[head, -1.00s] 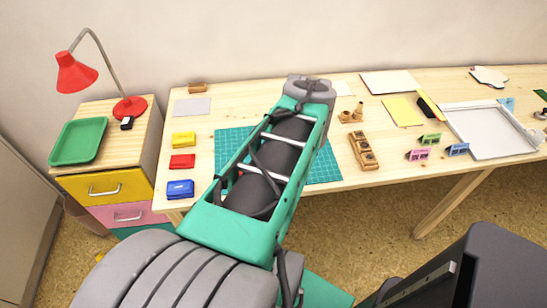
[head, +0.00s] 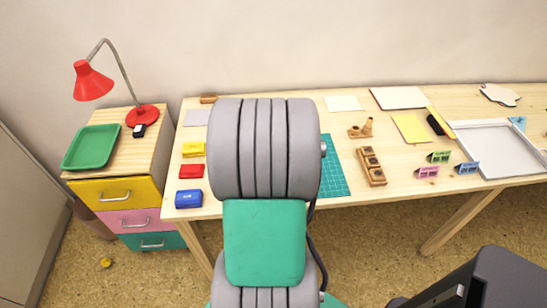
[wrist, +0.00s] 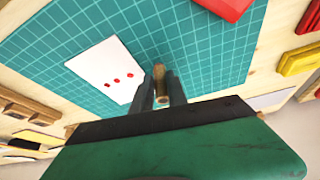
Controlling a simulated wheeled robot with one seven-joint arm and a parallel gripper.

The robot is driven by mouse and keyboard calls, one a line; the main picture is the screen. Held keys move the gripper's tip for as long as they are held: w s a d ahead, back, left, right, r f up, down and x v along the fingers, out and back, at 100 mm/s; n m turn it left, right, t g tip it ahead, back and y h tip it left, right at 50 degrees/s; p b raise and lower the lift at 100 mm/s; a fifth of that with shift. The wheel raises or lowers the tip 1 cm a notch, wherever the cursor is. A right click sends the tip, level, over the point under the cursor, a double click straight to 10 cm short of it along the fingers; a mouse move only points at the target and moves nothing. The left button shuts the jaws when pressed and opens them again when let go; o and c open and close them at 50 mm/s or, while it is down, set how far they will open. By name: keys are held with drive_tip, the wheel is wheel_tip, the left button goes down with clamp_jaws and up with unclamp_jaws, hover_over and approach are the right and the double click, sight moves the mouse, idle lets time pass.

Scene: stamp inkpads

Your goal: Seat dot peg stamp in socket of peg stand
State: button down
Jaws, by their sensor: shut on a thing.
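In the wrist view my gripper (wrist: 161,88) is shut on a small wooden peg stamp (wrist: 160,76). It is over the teal cutting mat (wrist: 205,55), next to a white card (wrist: 100,70) with red dots. Whether the stamp touches the mat I cannot tell. The peg stand, a wooden block with dark round sockets (head: 371,166), lies on the table right of the mat, apart from my gripper. In the head view my arm hides the gripper and the stamp.
Yellow, red and blue (head: 188,199) inkpads line the table's left side. Bare table surrounds the stand.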

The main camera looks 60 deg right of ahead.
drive_tip(key=shift+f, duration=0.1)
drive_tip(key=c, duration=1.8)
unclamp_jaws()
drive_tip(key=o, duration=0.5)
